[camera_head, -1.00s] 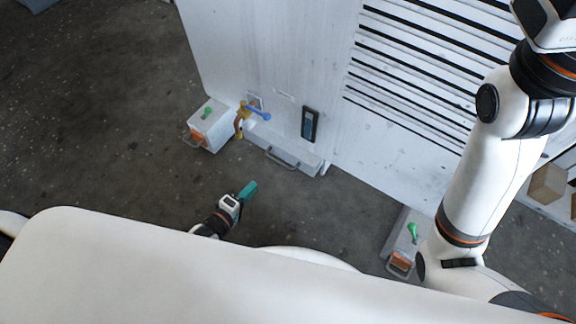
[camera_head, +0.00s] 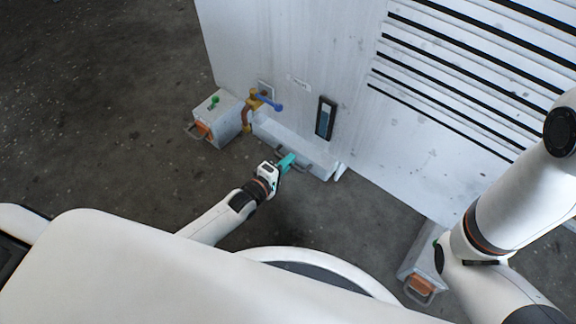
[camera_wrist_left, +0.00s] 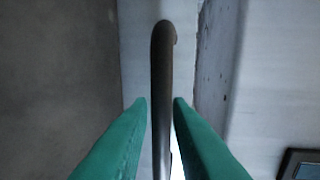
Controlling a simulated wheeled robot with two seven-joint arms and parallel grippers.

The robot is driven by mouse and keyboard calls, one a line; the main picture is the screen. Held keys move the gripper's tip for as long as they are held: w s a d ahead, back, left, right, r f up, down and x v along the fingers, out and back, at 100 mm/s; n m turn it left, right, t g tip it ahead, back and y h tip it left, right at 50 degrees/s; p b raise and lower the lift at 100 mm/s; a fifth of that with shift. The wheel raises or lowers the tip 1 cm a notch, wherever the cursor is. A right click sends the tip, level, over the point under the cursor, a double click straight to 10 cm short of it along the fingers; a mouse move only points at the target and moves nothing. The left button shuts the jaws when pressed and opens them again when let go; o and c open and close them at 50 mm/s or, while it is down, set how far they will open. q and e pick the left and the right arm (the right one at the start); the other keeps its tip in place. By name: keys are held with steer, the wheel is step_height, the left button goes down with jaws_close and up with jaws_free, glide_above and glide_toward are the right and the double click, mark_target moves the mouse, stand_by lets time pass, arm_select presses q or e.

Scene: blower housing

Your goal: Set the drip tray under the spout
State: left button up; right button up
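The drip tray (camera_head: 318,166) is a long grey tray with a bar handle, low against the front of the pale housing. The brass spout (camera_head: 247,118) with a blue lever hangs by the tray's left end; I cannot tell whether any of the tray lies beneath it. My left gripper (camera_head: 289,160) has teal fingers and is at the tray's handle. In the left wrist view the dark handle bar (camera_wrist_left: 162,90) stands between the two fingers, with thin gaps beside it, so the gripper looks open around it. My right gripper is out of view.
The big pale housing (camera_head: 300,40) with slats on its right fills the back. A similar box (camera_head: 421,270) stands at lower right near my right arm. The floor at left is clear.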

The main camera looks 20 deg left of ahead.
arm_select(q)
steer(key=shift+w+d, duration=0.1)
steer(key=shift+w, duration=0.15)
jaws_close()
steer(key=shift+s, duration=0.1)
